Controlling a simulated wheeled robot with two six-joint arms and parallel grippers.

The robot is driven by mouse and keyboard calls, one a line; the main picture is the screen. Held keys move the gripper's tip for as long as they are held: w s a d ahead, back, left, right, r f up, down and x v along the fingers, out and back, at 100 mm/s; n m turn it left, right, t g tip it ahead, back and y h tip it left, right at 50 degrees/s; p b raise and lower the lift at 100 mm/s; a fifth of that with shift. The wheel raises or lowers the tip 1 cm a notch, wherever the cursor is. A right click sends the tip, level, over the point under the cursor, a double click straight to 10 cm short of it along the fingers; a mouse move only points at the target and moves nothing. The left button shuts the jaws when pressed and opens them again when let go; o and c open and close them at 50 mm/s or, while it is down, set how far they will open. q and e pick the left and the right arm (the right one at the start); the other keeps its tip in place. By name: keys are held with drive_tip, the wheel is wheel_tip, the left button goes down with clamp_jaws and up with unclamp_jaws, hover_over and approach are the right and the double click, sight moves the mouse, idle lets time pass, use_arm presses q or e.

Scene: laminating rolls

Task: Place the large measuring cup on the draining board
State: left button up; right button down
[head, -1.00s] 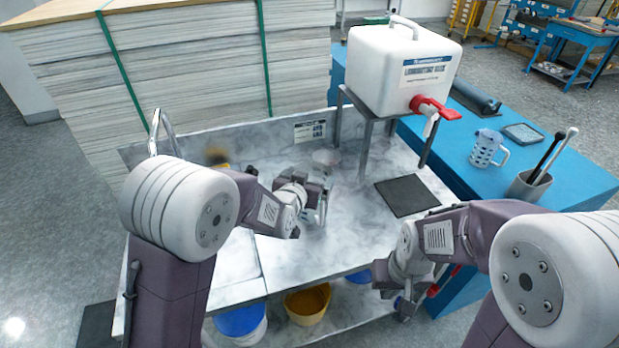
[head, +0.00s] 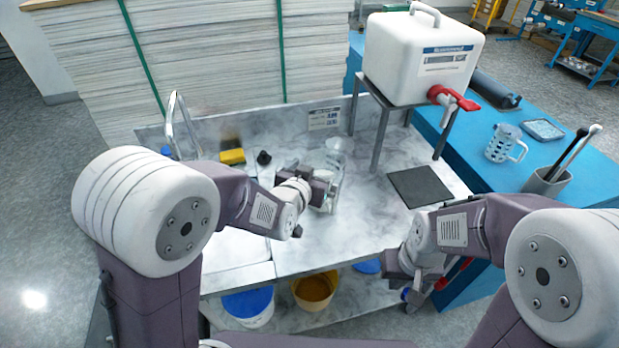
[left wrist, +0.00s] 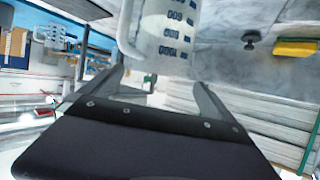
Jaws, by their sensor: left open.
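A clear measuring cup (head: 337,152) with a handle stands on the marbled worktop, just behind my left gripper (head: 330,192). In the left wrist view the cup (left wrist: 172,30) shows blue scale marks and its handle at the left. My left gripper (left wrist: 155,84) is open there, with the cup just past its fingertips. A smaller-looking bluish measuring cup (head: 502,144) stands on the blue bench. A pale flat panel (head: 237,252) at the worktop's front left may be the draining board; my arm partly hides it. My right gripper (head: 412,290) hangs at the worktop's front right, its jaws unclear.
A white tank (head: 415,60) with a red tap stands on a metal stand. A dark mat (head: 420,187) lies below it. Buckets (head: 314,288) sit underneath. The middle worktop is fairly clear.

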use_arm(q)
drive_tip(key=b+v, duration=0.1)
drive_tip(key=v, duration=0.5)
drive_tip(key=shift+b, duration=0.3)
drive_tip(key=shift+s+r, duration=0.1)
drive_tip(key=s+a+f+g+y, duration=0.1)
drive_tip(key=s+a+f+g, duration=0.1)
drive_tip(key=a+f, duration=0.1)
drive_tip(key=s+a+f+n+g+y, duration=0.1)
drive_tip(key=s+a+f+g, duration=0.1)
drive_tip(key=f, duration=0.3)
drive_tip(key=s+a+f+n+g, duration=0.1)
drive_tip(key=s+a+f+g, duration=0.2)
drive_tip(key=a+f, duration=0.1)
drive_tip(key=shift+s+a+f+y, duration=0.25)
drive_tip(key=shift+a+f+y, duration=0.15)
drive_tip(key=shift+f, duration=0.1)
drive_tip(key=s+a+f+g, duration=0.1)
drive_tip(key=s, duration=0.2)
drive_tip(key=s+a+f+n+g, duration=0.1)
drive_tip(key=s+a+g, duration=0.1)
drive_tip(key=s+a+f+n+g+y, duration=0.1)
drive_tip(key=s+a, duration=0.1)
drive_tip(key=s, duration=0.1)
drive_tip(key=shift+s+f+g, duration=0.3)
drive_tip(key=shift+f+g, duration=0.05)
drive_tip(key=shift+g, duration=0.05)
drive_tip(key=shift+s, duration=0.15)
